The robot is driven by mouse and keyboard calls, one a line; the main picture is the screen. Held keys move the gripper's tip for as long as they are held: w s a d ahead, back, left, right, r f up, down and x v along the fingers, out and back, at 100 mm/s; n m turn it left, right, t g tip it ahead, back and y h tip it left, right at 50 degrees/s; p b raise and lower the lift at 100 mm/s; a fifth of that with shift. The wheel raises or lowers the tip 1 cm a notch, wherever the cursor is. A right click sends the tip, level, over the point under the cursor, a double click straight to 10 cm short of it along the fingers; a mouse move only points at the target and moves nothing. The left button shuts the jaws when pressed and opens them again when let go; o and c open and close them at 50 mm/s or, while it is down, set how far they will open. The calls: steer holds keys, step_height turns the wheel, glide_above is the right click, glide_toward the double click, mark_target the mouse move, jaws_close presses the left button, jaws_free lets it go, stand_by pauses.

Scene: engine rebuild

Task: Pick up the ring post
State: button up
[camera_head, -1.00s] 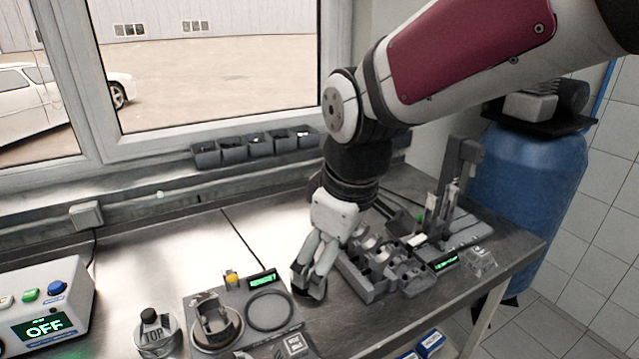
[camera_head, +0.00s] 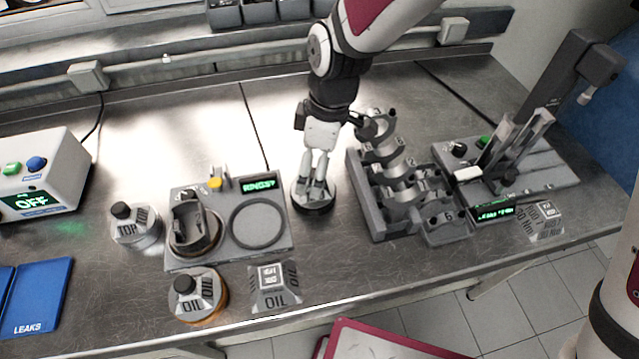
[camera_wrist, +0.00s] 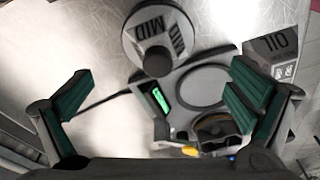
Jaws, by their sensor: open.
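A round knobbed ring post marked MID (camera_wrist: 150,32) stands on the metal bench in the wrist view, with its dark knob facing the camera. In the head view only its dark base (camera_head: 314,206) shows clearly, because my gripper (camera_head: 316,183) hides most of it. My gripper points down over this post. In the wrist view my gripper (camera_wrist: 160,95) is open and empty, its green-padded fingers wide apart on either side of the knob's line. Similar posts stand to the left in the head view: one marked TOP (camera_head: 136,228) and one marked OIL (camera_head: 197,297).
A grey ring station (camera_head: 283,241) with a green display lies left of my gripper. A grey engine block (camera_head: 378,222) stands close to the right, with a press stand (camera_head: 566,80) beyond. Bare bench lies behind.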

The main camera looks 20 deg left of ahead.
mark_target(313, 174)
steer(key=shift+a+f+b, duration=0.15)
steer(key=shift+f+b, duration=0.1)
steer(key=shift+f, duration=0.55)
steer(key=shift+a+f+b, duration=0.1)
steer(key=shift+f+b, duration=0.1)
steer(key=shift+f, duration=0.55)
steer(key=f, duration=0.1)
steer(key=f+b, duration=0.1)
steer(key=f, duration=0.1)
steer(key=f+b, duration=0.1)
steer(key=f, duration=0.1)
steer(key=shift+a, duration=0.35)
steer(key=shift+r, duration=0.1)
steer(key=shift+c, duration=0.6)
steer(key=c, duration=1.3)
